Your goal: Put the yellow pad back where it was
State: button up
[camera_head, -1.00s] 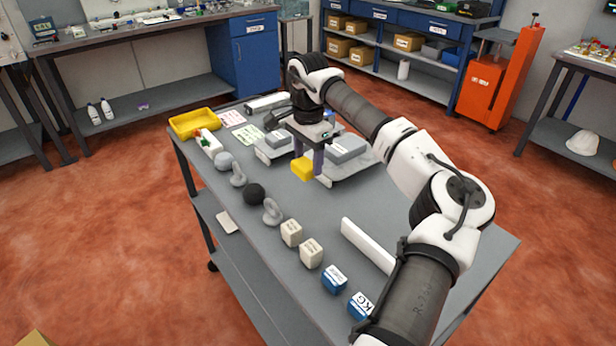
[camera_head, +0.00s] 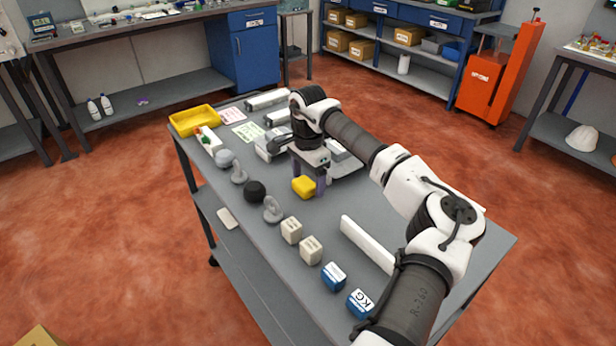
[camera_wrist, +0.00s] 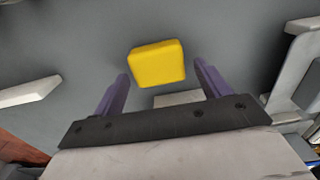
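The yellow pad (camera_head: 303,188) is a small rounded block low over the grey table, and it appears to rest on the top. My gripper (camera_head: 309,178) is right above and around it, fingers pointing down. In the wrist view the pad (camera_wrist: 157,64) lies between and slightly beyond the two purple fingertips (camera_wrist: 160,70). A gap shows on each side, so the fingers are open and not touching it. The pad's underside is hidden.
Grey weights and a black ball (camera_head: 254,191) stand left of the pad. Cream blocks (camera_head: 291,231) and blue blocks (camera_head: 333,276) line the near-left edge. A white bar (camera_head: 367,244) lies to the right. A yellow tray (camera_head: 193,120) sits at the far corner. Grey devices stand behind my gripper.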

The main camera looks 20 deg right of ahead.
aim_at(308, 181)
jog(key=shift+r, duration=0.1)
notch_tip(308, 181, up, 12)
jog(key=b, duration=0.2)
dwell(0.3)
